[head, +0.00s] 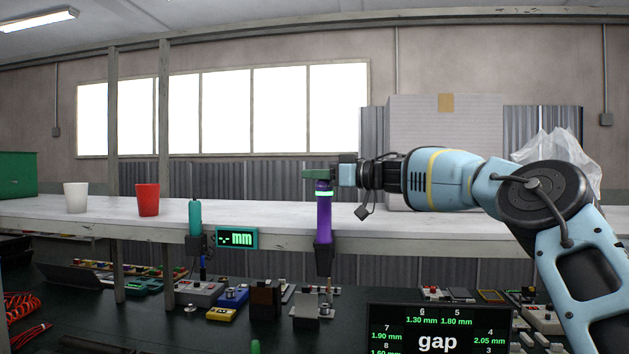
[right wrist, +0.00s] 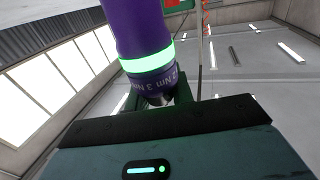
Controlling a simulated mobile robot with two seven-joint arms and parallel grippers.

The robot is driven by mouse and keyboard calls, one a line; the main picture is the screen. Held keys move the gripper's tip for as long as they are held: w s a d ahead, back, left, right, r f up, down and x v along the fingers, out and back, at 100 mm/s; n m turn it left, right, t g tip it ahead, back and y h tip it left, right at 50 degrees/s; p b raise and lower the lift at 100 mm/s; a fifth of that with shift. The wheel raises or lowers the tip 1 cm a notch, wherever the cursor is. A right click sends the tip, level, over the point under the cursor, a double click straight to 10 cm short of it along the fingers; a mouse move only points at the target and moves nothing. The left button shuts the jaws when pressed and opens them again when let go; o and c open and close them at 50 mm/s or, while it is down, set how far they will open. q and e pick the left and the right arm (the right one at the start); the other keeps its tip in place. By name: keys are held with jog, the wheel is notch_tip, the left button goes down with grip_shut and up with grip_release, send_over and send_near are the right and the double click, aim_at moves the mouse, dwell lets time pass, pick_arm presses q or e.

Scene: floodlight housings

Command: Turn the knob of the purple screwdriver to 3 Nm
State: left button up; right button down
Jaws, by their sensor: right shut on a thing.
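The purple screwdriver (head: 324,218) hangs upright in a black holder (head: 323,258) at the shelf's front edge, in the middle of the head view. A lit green ring circles its handle near the top. No pointer mark is clear. My right gripper (head: 319,174) comes in from the right and is shut on the knob at the screwdriver's top end. My left gripper is not in view.
A white cup (head: 76,197) and a red cup (head: 148,200) stand on the shelf (head: 260,212). A "gap" screen (head: 400,342) and several parts occupy the dark bench below.

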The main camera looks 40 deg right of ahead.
jog(key=shift+f+n+y, duration=0.1)
jog(key=shift+n+y, duration=0.3)
jog(key=shift+y, duration=0.1)
jog(key=shift+g, duration=0.3)
jog(key=c, duration=1.2)
grip_release()
jog(key=shift+a, duration=0.1)
jog(key=v, duration=0.8)
jog(key=shift+w, duration=0.1)
